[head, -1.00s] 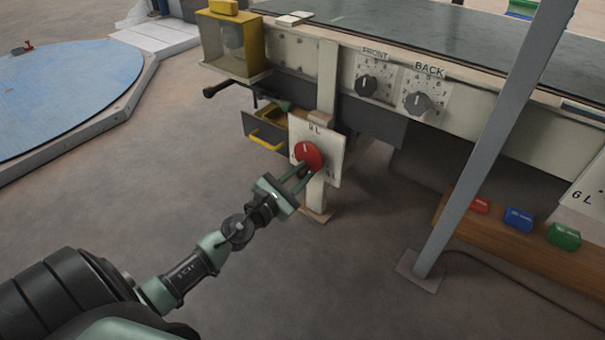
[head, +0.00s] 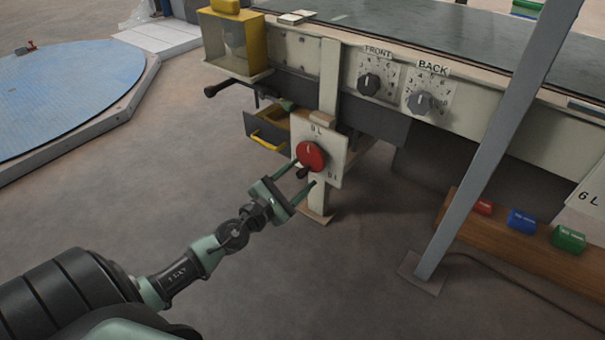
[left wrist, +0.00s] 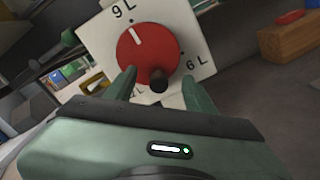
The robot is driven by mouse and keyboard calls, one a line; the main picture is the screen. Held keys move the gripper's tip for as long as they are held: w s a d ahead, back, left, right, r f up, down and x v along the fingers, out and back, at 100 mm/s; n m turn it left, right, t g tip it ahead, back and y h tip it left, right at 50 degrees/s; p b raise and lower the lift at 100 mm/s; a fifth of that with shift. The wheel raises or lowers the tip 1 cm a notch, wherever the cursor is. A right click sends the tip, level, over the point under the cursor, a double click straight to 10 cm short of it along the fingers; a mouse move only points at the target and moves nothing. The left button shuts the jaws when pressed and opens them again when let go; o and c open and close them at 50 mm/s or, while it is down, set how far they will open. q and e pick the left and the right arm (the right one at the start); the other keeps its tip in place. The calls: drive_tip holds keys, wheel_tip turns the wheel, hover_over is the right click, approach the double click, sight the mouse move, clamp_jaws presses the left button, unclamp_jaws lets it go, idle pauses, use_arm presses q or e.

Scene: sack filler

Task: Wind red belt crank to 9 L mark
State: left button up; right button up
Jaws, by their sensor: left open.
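The red belt crank (head: 310,156) is a round disc on a white dial plate (head: 333,160) fixed to a post. In the left wrist view the red disc (left wrist: 140,62) has a white line pointing up and slightly left, toward the "9 L" label (left wrist: 124,10). The "6 L" label (left wrist: 197,62) is at right; a lower label is partly hidden by a finger. The crank's dark knob (left wrist: 157,80) is at the disc's bottom. My left gripper (head: 296,178) is open, its fingers either side of the knob and apart from it. My right gripper is not in view.
A grey slanted post (head: 480,160) stands at right. FRONT (head: 369,84) and BACK (head: 420,102) dials are on the machine above. A drawer with a yellow handle (head: 270,140) is left of the plate. Red, blue and green blocks (head: 522,220) sit on a wooden beam. The floor before the post is clear.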

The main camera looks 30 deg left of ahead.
use_arm(q)
drive_tip(key=shift+s+a+f+b, duration=0.15)
drive_tip(key=shift+s+b, duration=0.1)
drive_tip(key=shift+s, duration=0.8)
drive_tip(key=shift+s+a+r+b, duration=0.1)
drive_tip(key=shift+s+b, duration=0.1)
drive_tip(key=shift+s, duration=0.8)
drive_tip(key=s+b, duration=0.1)
drive_tip(key=s, duration=0.1)
drive_tip(key=shift+s+a, duration=0.1)
drive_tip(key=shift+s, duration=0.3)
